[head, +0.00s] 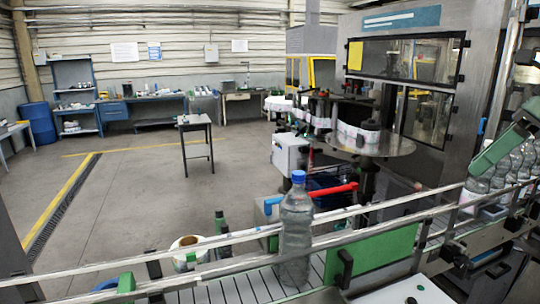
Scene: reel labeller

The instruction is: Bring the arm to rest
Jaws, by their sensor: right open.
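My right gripper (484,266) shows as dark parts at the lower right, beside the conveyor. Its jaws are open, and I see nothing held between them. Its outline is partly lost among the dark machine fittings there. My left gripper is not in view. A clear bottle with a blue cap (296,226) stands upright on the conveyor (226,290), to the left of my right gripper and well apart from it.
Guide rails (120,290) and a green block (378,256) edge the conveyor. Several clear bottles (500,160) stand at the right. The labelling machine (425,25) rises behind. A small table (194,121) stands on the open floor. A roll (190,243) sits behind the rail.

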